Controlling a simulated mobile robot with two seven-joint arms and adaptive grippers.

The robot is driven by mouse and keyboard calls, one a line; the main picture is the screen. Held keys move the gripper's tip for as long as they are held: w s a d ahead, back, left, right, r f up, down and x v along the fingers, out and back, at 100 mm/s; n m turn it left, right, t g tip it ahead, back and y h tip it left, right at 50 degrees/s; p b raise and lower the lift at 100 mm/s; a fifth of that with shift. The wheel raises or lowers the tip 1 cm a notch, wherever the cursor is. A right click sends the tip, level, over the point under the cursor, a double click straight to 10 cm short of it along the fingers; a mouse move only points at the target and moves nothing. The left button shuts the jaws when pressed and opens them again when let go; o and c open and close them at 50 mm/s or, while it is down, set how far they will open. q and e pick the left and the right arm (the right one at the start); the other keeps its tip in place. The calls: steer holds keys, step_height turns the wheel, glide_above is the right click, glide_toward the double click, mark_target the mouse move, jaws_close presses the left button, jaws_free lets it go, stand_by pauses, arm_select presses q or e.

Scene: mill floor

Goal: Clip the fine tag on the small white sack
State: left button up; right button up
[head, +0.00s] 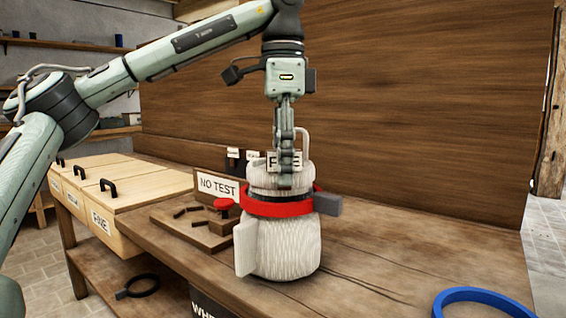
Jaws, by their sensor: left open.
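The small white sack (290,245) stands upright on the wooden bench, with a red band (280,208) around its upper part. The fine tag (272,163), a pale card with dark letters, shows at the top of the sack behind my left gripper's fingers, which cover its middle letters. My left gripper (287,178) points straight down at the sack's top, with its fingers open in front of the tag. I cannot tell whether the tag is fastened to the sack. My right gripper is not in view.
A "NO TEST" sign (218,187) and a wooden block stand left of the sack. Lidded wooden bins (125,190) with black handles are farther left. A blue ring (485,293) lies at the bench's right front.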

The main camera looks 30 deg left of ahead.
arm_select(q)
step_height(320, 180, up, 12)
stand_by(0.6)
stand_by(0.7)
